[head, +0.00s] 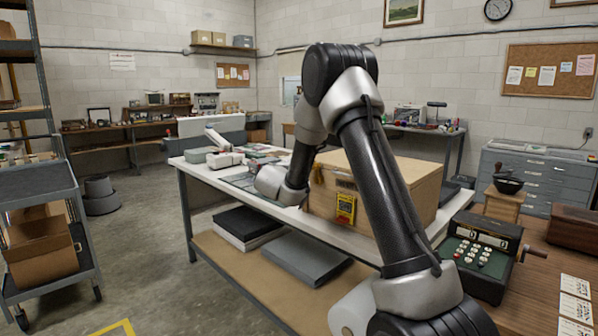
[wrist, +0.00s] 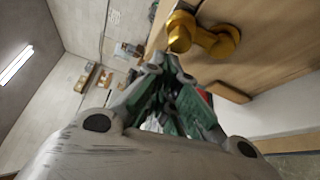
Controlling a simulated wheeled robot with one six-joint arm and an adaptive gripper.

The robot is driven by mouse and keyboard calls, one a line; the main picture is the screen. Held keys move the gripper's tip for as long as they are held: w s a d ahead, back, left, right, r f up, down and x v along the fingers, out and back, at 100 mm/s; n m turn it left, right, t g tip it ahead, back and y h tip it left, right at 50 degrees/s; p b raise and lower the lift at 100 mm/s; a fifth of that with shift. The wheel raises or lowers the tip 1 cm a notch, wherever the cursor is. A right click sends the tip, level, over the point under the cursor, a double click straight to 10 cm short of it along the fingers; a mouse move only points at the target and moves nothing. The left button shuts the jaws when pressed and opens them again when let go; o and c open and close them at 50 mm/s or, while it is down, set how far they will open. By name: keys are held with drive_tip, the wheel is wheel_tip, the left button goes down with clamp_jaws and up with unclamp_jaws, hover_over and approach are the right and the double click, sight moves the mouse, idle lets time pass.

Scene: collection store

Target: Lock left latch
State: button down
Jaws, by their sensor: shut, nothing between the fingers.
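A pale wooden crate (head: 345,166) stands on the white-topped workbench, partly hidden by my arm. It also shows in the wrist view (wrist: 275,60), tilted. A brass latch (wrist: 205,38) is fixed on its face, with a rounded knob at its left end. In the head view a small golden fitting (head: 317,173) shows on the crate's left edge. My gripper (wrist: 168,66) is shut and empty, its fingertips just below the latch's knob in the picture. I cannot tell whether they touch it. In the head view the fingers are hidden. The latch's locked state is unclear.
The bench top (head: 195,171) holds a grey-white device (head: 225,158) and small items left of the crate. A shelf cart (head: 40,185) is at left. Open floor lies between cart and bench.

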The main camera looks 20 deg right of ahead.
drive_tip(key=shift+s+d+r, duration=0.1)
drive_tip(key=shift+s+r, duration=0.05)
drive_tip(key=shift+s, duration=0.15)
drive_tip(key=shift+s+r, duration=0.1)
idle(0.4)
drive_tip(key=s+a, duration=0.3)
drive_tip(key=a, duration=0.5)
drive_tip(key=shift+s+a, duration=0.3)
drive_tip(key=shift+a, duration=0.05)
idle(0.5)
